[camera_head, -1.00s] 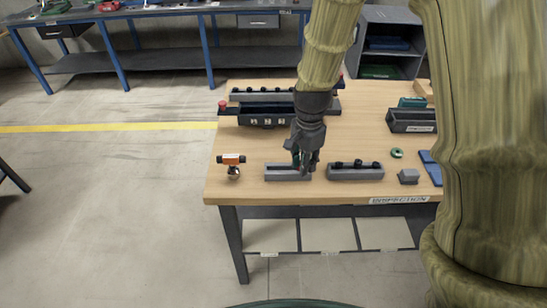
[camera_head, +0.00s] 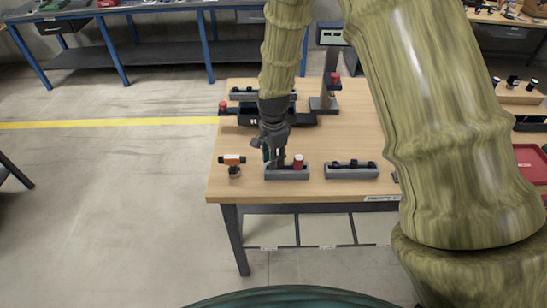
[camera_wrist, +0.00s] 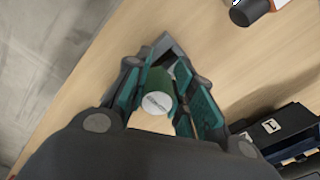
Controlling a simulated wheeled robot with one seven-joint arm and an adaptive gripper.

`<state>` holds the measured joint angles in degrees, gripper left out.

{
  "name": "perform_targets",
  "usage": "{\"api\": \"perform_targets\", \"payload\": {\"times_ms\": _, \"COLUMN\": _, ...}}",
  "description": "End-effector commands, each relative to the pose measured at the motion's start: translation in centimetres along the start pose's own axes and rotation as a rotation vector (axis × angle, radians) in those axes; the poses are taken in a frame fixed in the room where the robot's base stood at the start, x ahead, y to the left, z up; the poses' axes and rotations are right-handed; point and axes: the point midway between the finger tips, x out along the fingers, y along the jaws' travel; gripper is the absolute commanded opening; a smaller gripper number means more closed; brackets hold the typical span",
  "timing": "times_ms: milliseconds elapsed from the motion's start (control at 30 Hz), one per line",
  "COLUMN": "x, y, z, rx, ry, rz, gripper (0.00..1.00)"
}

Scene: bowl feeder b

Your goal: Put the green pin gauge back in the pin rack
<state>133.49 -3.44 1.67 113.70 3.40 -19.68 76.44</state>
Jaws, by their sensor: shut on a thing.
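My gripper (camera_head: 273,158) is over the left end of a grey rack block (camera_head: 287,174) near the front edge of the table. In the wrist view my gripper (camera_wrist: 165,98) is shut on the green pin gauge (camera_wrist: 157,86), a dark green cylinder with a pale, marked end facing the camera. A corner of the grey block (camera_wrist: 166,45) shows beyond it. A red-topped pin (camera_head: 298,161) stands at the block's right part. The fingers hide the gauge's lower end, so I cannot tell whether it is in the rack or above it.
A second grey block with black knobs (camera_head: 351,172) stands to the right. An orange and black tool (camera_head: 233,164) stands to the left. Behind are a dark bin (camera_head: 247,117) and a grey column stand (camera_head: 327,92). My arm covers the table's right side.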

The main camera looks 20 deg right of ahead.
Motion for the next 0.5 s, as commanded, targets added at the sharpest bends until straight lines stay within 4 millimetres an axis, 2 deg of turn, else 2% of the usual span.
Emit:
{"api": "perform_targets", "payload": {"times_ms": 200, "x": 1.1, "y": 0.0, "z": 0.0, "rx": 0.001, "ry": 0.000, "rz": 0.000, "gripper": 0.00}}
{"api": "perform_targets", "payload": {"times_ms": 500, "x": 1.4, "y": 0.0, "z": 0.0, "rx": 0.000, "ry": 0.000, "rz": -0.001, "gripper": 0.00}}
